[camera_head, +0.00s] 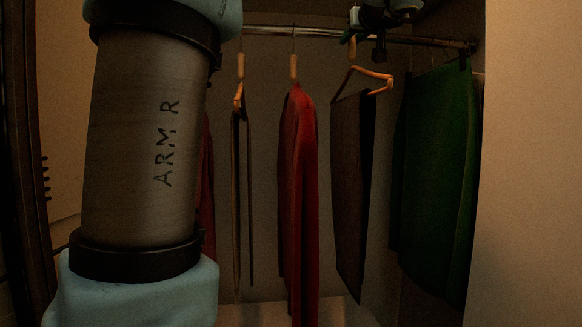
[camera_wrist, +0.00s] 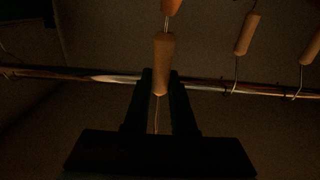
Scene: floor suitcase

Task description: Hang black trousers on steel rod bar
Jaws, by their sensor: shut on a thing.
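The black trousers (camera_head: 352,190), very dark in this light, hang folded over the bar of an orange wooden hanger (camera_head: 377,82) in the wardrobe, between a red garment and a green one. My gripper (camera_wrist: 160,82) is shut on the hanger's wooden neck grip (camera_wrist: 164,60), one dark finger on each side. My gripper also shows at the top of the head view (camera_head: 378,20), just above the hanger. The steel rod (camera_head: 435,42) runs across close to the gripper and also shows in the wrist view (camera_wrist: 70,74). I cannot tell whether the held hanger's hook rests on the rod.
A red garment (camera_head: 300,190) and a narrow dark garment (camera_head: 237,190) hang left of the trousers. A green garment (camera_head: 437,180) hangs at the right near the side wall (camera_head: 530,180). Other hanger grips (camera_wrist: 247,34) show right of my gripper in the wrist view.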

